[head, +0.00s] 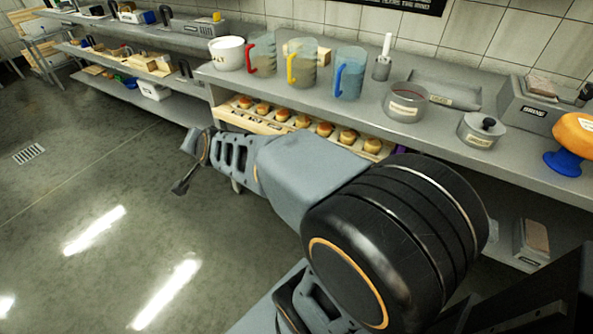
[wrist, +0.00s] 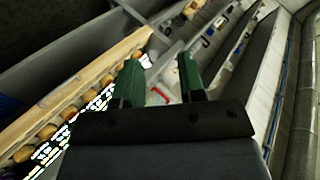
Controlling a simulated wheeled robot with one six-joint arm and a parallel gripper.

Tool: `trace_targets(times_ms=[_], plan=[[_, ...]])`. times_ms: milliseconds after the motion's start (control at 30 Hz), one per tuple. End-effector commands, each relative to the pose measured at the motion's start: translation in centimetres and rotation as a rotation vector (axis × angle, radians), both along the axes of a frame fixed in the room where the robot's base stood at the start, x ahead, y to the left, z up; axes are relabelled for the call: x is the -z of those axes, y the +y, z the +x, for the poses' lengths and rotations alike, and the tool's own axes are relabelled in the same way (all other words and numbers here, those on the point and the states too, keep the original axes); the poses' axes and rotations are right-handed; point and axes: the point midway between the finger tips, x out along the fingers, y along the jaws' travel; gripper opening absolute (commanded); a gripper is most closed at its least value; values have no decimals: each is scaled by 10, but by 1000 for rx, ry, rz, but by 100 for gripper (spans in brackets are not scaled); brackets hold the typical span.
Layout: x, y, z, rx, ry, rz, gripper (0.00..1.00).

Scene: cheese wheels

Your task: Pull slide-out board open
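The slide-out board (head: 232,116) is a pale wooden board under the counter's front edge, carrying a row of small orange-brown cheese wheels (head: 325,129). My arm hides part of it in the head view. In the wrist view the board's long wooden edge (wrist: 72,90) runs diagonally at the left, with cheese wheels (wrist: 48,132) beside it. My gripper (head: 182,178) is out over the floor, left of the board's left end and apart from it. In the wrist view its two green fingers (wrist: 162,80) stand apart with nothing held between them.
The counter above (head: 290,95) holds a white tub (head: 227,53), jugs with red, yellow and blue handles, a pot (head: 405,102) and a brine box (head: 530,108). Another shelved bench (head: 125,45) stands at the back left. The floor (head: 90,190) at left is clear.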

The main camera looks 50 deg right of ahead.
Motion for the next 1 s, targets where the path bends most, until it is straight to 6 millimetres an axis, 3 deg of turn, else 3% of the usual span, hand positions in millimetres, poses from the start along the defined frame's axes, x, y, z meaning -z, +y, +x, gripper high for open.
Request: trace_targets(times_ms=[33, 200, 400, 500, 733, 1000], plan=[[45, -20, 15, 126, -69, 60, 37], [104, -99, 36, 599, -312, 220, 37], [169, -176, 15, 1062, -537, 290, 37], [192, -200, 0, 1226, -614, 289, 37], [219, -225, -24, 1425, -710, 267, 37], [230, -262, -20, 1459, -726, 260, 37]])
